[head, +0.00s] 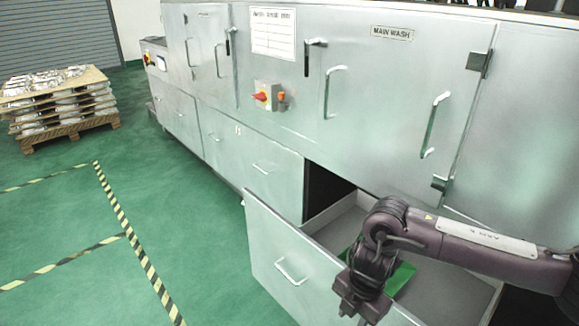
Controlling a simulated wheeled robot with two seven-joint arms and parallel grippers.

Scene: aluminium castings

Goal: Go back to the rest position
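My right arm comes in from the right and reaches over an open drawer (302,258) of the metal washing machine. My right gripper (360,312) points down near the drawer's front panel, close to the bottom edge of the view. Its fingertips are small and dark, and I cannot tell whether they are apart or shut. Nothing can be made out in it. My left gripper is not in view. A green object (402,279) lies in the drawer, partly hidden behind my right arm.
The machine's MAIN WASH door (385,120) and the lower closed drawers (255,160) form a wall ahead. A red switch (263,96) sticks out of it. A pallet with stacked castings (60,105) stands at the far left. The green floor (60,220) with striped lines is clear.

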